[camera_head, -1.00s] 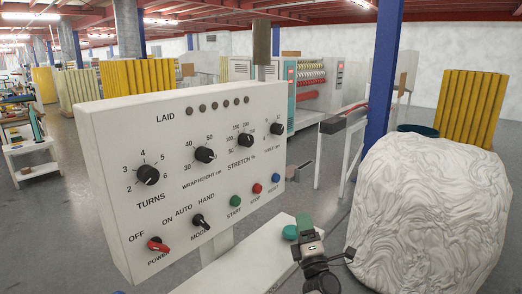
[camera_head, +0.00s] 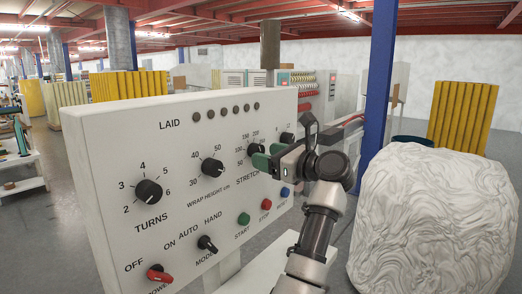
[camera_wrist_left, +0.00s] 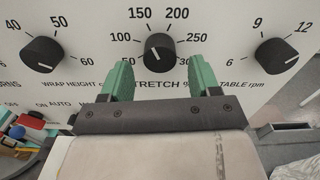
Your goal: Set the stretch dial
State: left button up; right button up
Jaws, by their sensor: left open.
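The stretch dial (camera_head: 256,151) is a black knob on the white control panel, partly covered by my gripper in the head view. In the left wrist view the stretch dial (camera_wrist_left: 159,47) sits at the top middle, with printed numbers including 100, 150, 200 and 250 around it. A pale pointer mark shows on its face; I cannot tell its exact reading. My left gripper (camera_head: 268,159) is open at the dial. Its two green fingers (camera_wrist_left: 158,78) stand either side of the dial's lower part, with gaps to the knob. My right gripper is not in view.
The wrap height knob (camera_wrist_left: 42,54) and table rpm knob (camera_wrist_left: 276,56) flank the stretch dial. Turns (camera_head: 148,192), mode (camera_head: 207,244) and red power (camera_head: 160,275) knobs are on the panel, with start, stop and reset buttons. A large white wrapped bundle (camera_head: 430,225) stands right.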

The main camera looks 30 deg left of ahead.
pick_arm(q)
jog(key=a, duration=0.2)
jog(key=shift+w+a, duration=0.1)
jog(key=shift+a, duration=0.2)
jog(key=c, duration=0.9)
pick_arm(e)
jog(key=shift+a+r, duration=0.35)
pick_arm(q)
jog(key=shift+m, duration=0.3)
